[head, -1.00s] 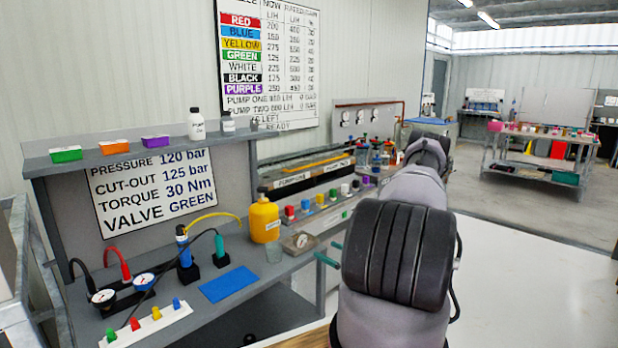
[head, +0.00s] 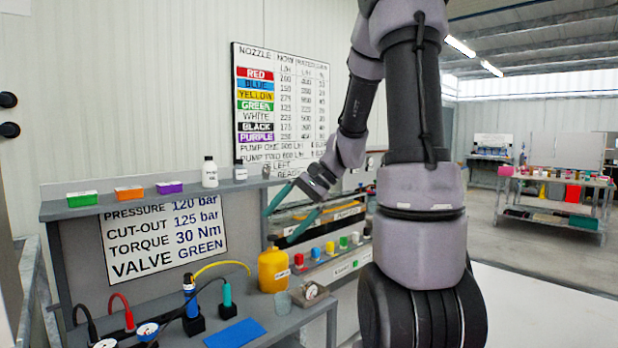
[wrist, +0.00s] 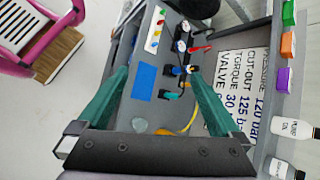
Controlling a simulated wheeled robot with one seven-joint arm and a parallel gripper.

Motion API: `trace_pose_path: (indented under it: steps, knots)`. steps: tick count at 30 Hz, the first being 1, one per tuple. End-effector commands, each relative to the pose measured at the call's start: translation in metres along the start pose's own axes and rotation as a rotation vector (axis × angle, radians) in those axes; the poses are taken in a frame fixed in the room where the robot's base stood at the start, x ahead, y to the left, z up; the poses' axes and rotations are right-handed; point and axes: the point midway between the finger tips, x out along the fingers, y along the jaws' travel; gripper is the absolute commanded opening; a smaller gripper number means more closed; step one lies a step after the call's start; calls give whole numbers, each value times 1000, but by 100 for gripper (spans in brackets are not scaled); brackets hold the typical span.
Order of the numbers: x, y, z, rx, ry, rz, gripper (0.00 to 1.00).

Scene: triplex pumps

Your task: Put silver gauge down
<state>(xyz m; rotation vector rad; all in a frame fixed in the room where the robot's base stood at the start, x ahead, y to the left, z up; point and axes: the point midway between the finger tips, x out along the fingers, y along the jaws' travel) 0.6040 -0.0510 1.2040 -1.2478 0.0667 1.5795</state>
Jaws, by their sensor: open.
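A silver gauge (head: 311,291) with a pale round dial lies at the right end of the grey bench (head: 283,325), beside the yellow jug (head: 272,270) and a small clear cup (head: 283,303). My gripper (head: 280,226) is open above the bench, higher than the gauge and to its left in the head view. Its two green fingers are spread with nothing between them. In the wrist view the open gripper (wrist: 158,75) points down over the bench. I cannot make out the silver gauge there.
A blue mat (head: 235,333) lies on the bench; it also shows in the wrist view (wrist: 144,82). Connectors with hoses stand left of the jug. A shelf (head: 130,205) with coloured boxes and bottles runs above. Coloured nozzles (head: 330,248) stand to the right.

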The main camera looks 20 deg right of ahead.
Motion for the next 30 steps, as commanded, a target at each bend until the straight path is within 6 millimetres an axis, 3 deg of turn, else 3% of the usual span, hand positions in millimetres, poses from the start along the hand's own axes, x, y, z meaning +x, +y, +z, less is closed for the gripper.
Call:
trace_pose_path:
  steps: [1, 6, 15, 21, 30]
  knots:
    - [-9, 0, 19, -73, 52, 36, 100]
    - [-36, 11, 66, -284, 238, 141, 100]
    - [-89, 31, 125, -610, 570, 196, 100]
    - [-107, 38, 140, -707, 680, 186, 100]
    - [-110, 38, 141, -718, 695, 184, 100]
